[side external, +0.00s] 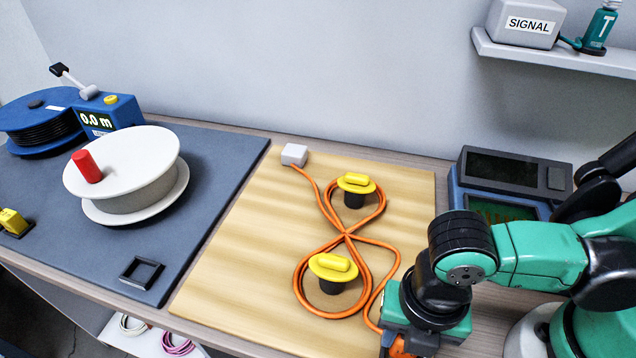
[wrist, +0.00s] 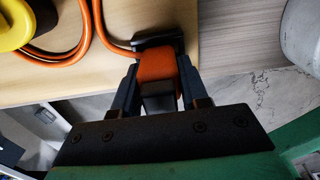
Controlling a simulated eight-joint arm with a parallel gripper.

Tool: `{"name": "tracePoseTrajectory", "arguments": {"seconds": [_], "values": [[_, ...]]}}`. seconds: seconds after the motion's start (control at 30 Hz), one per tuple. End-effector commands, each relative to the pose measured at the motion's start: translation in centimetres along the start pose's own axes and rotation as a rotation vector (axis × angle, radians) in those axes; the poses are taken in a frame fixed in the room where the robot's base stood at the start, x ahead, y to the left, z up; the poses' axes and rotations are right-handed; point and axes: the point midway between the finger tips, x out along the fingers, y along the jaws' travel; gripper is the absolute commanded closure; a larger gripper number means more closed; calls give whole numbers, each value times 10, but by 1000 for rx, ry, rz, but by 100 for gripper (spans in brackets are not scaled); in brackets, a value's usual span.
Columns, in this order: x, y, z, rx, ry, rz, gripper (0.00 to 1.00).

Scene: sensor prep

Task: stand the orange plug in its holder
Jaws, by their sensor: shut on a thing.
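The orange plug (wrist: 157,66) is between the two dark fingers of my gripper (wrist: 157,84) in the wrist view, and the jaws are shut on it. In the side view a bit of the plug (side external: 400,347) shows under my gripper (side external: 405,338) at the bottom edge. The orange cable (side external: 346,237) runs to it. A dark piece (wrist: 150,43) lies right by the plug's far end at the board's edge. It may be the holder; I cannot tell whether the plug is in it or only beside it.
The cable loops in a figure eight around two yellow-topped posts (side external: 355,183) (side external: 333,267) on the wooden board (side external: 235,250). Its other end meets a small grey block (side external: 294,155). A black square frame (side external: 142,272) and a white reel (side external: 125,165) are on the blue mat.

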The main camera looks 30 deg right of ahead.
Motion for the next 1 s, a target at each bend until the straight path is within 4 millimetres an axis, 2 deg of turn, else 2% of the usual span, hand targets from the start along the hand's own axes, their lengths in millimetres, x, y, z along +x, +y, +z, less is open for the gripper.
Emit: {"name": "tracePoseTrajectory", "arguments": {"seconds": [0.43, 0.47, 0.57, 0.6, 0.87, 1.0], "values": [[7, 0, 0, 0, 0, 0, 100], [7, 0, 0, 0, 0, 0, 58], [7, 0, 0, 0, 0, 0, 30], [7, 0, 0, 0, 0, 0, 24], [6, 0, 0, 0, 0, 0, 24], [0, 0, 0, 0, 0, 0, 24]]}}
